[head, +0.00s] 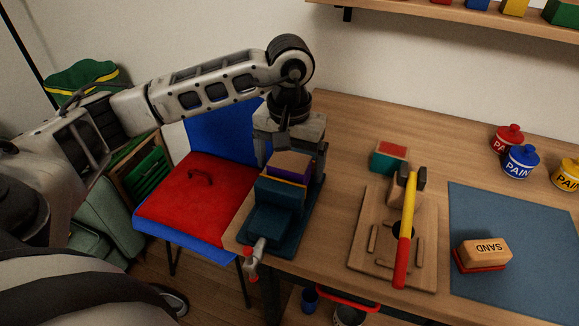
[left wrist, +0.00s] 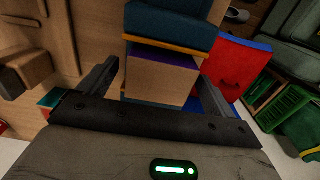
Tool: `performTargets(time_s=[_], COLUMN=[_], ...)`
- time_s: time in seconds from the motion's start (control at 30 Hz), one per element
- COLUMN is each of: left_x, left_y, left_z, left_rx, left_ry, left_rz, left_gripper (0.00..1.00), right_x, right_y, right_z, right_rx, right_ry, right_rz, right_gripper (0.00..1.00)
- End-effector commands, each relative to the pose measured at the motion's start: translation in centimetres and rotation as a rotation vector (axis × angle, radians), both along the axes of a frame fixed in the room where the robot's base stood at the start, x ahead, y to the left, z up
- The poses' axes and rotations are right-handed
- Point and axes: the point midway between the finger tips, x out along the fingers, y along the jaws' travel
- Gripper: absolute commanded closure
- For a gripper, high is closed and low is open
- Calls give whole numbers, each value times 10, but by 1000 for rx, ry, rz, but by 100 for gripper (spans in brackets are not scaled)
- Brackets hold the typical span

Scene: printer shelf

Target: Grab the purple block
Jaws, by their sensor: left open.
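The purple block (head: 290,165) has a tan top and purple sides. It sits at the dark blue vise (head: 272,222) on the table's left end, beside the vise's orange-edged jaw. In the left wrist view the block (left wrist: 160,80) shows its tan face, with a purple strip towards the vise. My left gripper (head: 290,156) is over the block, pointing down. Its open fingers show in the left wrist view, one on each side of the block, with a visible gap on the left. Whether the right finger touches the block is unclear. My right gripper is not in view.
A wooden board (head: 365,235) with a yellow-and-red hammer (head: 407,235) lies right of the vise. A teal-and-red block (head: 389,158) is behind it. A sanding block (head: 482,253) rests on a blue mat (head: 540,285). Paint pots (head: 521,162) stand at the back right.

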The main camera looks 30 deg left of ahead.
Motion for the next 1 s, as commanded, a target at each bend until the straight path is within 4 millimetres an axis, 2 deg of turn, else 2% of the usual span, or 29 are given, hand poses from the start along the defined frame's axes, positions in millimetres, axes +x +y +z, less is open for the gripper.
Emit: performTargets(time_s=[0.27, 0.47, 0.77, 1.0], left_x=[0, 0, 1, 1], left_y=[0, 0, 0, 0], left_z=[-4, -4, -2, 19], left_rx=[-1, -1, -1, -1], left_ry=[-2, -2, -3, -3], left_rz=[-1, 0, 0, 0], left_gripper=[9, 61, 61, 60], right_x=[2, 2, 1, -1], right_y=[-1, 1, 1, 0], right_z=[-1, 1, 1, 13], right_rx=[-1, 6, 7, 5], right_ry=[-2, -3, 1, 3], right_rz=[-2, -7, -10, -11], right_gripper=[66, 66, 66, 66])
